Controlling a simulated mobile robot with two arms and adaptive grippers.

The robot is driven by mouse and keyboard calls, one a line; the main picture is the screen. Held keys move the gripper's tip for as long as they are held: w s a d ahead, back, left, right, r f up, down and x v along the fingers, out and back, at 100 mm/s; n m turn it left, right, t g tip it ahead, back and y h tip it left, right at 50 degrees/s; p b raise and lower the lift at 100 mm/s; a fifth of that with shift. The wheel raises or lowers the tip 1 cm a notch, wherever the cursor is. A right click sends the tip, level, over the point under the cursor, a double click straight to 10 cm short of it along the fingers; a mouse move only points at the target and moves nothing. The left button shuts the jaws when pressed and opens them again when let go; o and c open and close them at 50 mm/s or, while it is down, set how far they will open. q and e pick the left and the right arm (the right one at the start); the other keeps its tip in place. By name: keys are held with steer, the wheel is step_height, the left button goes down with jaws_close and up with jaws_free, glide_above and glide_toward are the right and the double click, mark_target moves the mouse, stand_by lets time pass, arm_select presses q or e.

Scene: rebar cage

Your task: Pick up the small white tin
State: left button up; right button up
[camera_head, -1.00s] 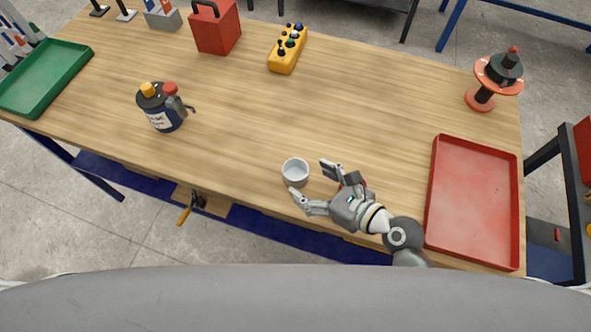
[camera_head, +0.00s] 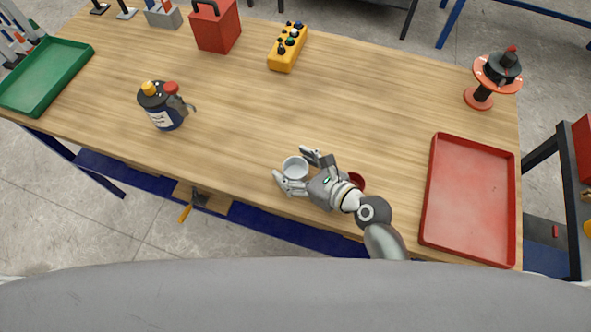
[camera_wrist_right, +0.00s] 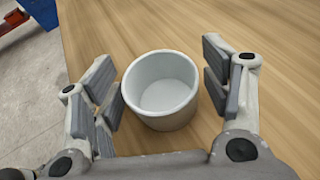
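The small white tin (camera_head: 295,168) stands upright and open-topped near the front edge of the wooden table. In the right wrist view the white tin (camera_wrist_right: 161,88) sits between the two fingers, and its inside is empty. My right gripper (camera_head: 292,168) is open around the tin, with a finger on either side. In the right wrist view the right gripper (camera_wrist_right: 163,85) shows a small gap by the left finger and a small gap by the right finger. My left gripper is not in view.
A small red round object (camera_head: 357,181) is partly hidden behind my right wrist. A red tray (camera_head: 468,250) lies to the right. A blue canister (camera_head: 161,107) stands to the left. A yellow button box (camera_head: 287,48) lies at the back. The table's middle is clear.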

steer(key=c, duration=0.8)
steer(key=shift+r, duration=0.1)
steer(key=shift+r, duration=0.55)
steer(key=s+d+r, duration=0.2)
steer(key=s+r, duration=0.1)
steer(key=r, duration=0.1)
steer(key=s+d+r, duration=0.3)
steer(key=s+r, duration=0.1)
steer(key=s+d+r, duration=0.3)
steer(key=s, duration=0.1)
steer(key=shift+s+r, duration=0.25)
steer(key=shift+r, duration=0.15)
